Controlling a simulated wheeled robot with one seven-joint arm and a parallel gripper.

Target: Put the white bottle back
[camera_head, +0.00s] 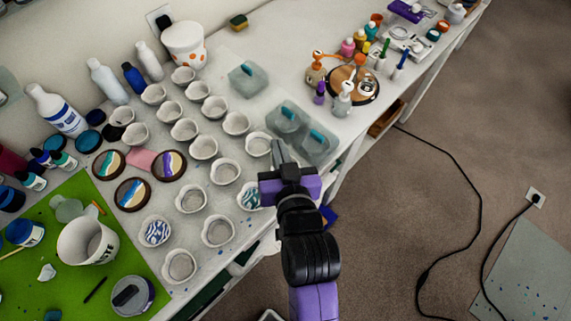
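Several white bottles are in view, and I cannot tell which one the task means. A white bottle with a blue label (58,112) stands at the left by the wall. Two plain white bottles, one nearer (107,82) and one farther (148,63), stand along the wall on either side of a blue bottle (133,78). A small white bottle with a nozzle (343,102) stands by a round wooden board at the far right. My gripper (279,153) is over the table's right edge, beside the white cups and clear of these bottles. Its fingers overlap, so their opening is hidden.
Rows of white cups (226,172) fill the middle of the table. Clear plastic containers (302,132) sit just beyond my gripper. A green mat (40,282) holds a large white cup (87,242). Painted coasters (132,194) lie at the left. Cables cross the floor at right.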

